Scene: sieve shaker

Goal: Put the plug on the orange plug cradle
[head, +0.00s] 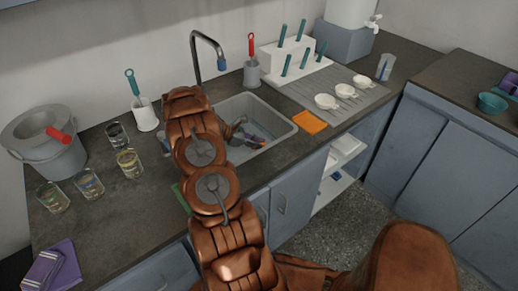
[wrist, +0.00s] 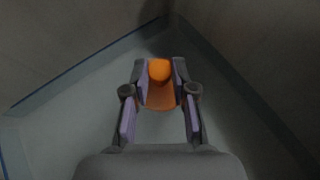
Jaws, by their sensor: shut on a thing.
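My gripper (head: 246,134) is down in the sink basin in the head view, at the end of my copper-coloured arm. In the wrist view, my gripper (wrist: 160,66) has its two fingers on either side of an orange plug (wrist: 160,96) with a rounded top, and is shut on it. The plug's lower part is partly hidden by the fingers. A flat orange square (head: 310,122), which looks like the plug cradle, lies on the counter just right of the sink, apart from my gripper. Nothing visible rests on it.
The sink (head: 279,122) has raised walls around my gripper, and a tall tap (head: 205,45) stands behind it. A drainer with white cups (head: 326,101) lies right of the sink. Several glasses (head: 130,163) and a grey bucket (head: 44,140) stand on the left.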

